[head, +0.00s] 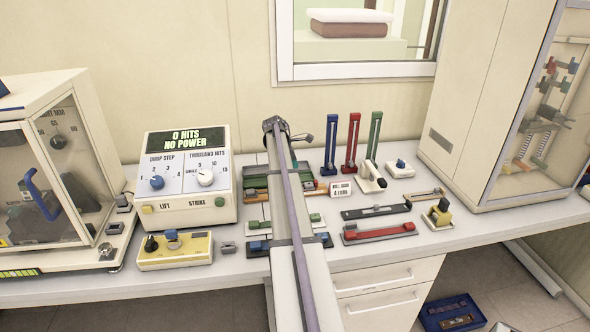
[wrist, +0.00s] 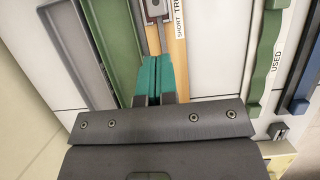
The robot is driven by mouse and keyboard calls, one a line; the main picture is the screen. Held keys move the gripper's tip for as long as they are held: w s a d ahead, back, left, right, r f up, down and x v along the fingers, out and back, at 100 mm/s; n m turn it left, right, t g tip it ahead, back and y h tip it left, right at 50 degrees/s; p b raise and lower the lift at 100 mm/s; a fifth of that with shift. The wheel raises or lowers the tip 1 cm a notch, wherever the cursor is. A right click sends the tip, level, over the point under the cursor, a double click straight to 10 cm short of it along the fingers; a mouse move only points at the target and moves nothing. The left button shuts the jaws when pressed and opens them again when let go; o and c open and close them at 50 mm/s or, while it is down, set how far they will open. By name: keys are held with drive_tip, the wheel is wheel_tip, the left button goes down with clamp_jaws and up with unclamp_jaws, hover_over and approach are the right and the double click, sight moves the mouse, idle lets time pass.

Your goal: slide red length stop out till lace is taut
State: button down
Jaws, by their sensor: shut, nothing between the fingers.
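In the head view, a low red fixture (head: 380,231) lies on the bench to the right of my arm. An upright red slotted stand (head: 352,141) is behind it, between a blue and a green one. I cannot tell which red part is the length stop, and no lace can be made out. In the wrist view my gripper (wrist: 153,98) has its teal fingers together, with nothing visible between them. They point at a wooden strip (wrist: 175,45) beside a green tray (wrist: 112,40). My arm hides much of the middle bench in the head view.
A hit-counter box (head: 185,177) reading "0 HITS NO POWER" and a glass-fronted machine (head: 55,170) stand left. A tall cabinet (head: 470,90) stands right. A black bar fixture (head: 376,212) and a yellow-knobbed block (head: 438,213) lie near the red fixture.

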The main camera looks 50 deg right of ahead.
sight(315, 181)
drive_tip(key=b+x, duration=0.7)
drive_tip(key=x, duration=0.1)
drive_tip(key=shift+f, duration=0.45)
drive_tip(key=shift+s+d+r+p, duration=0.35)
drive_tip(key=shift+s+d, duration=0.1)
drive_tip(key=shift+d, duration=0.1)
drive_tip(key=shift+s+d+r+p, duration=0.3)
drive_tip(key=shift+s+d+p, duration=0.05)
drive_tip(key=shift+s+d, duration=0.4)
drive_tip(key=shift+d, duration=0.1)
drive_tip(key=shift+s+d, duration=0.5)
drive_tip(key=shift+d, duration=0.05)
drive_tip(key=shift+w+a, duration=0.1)
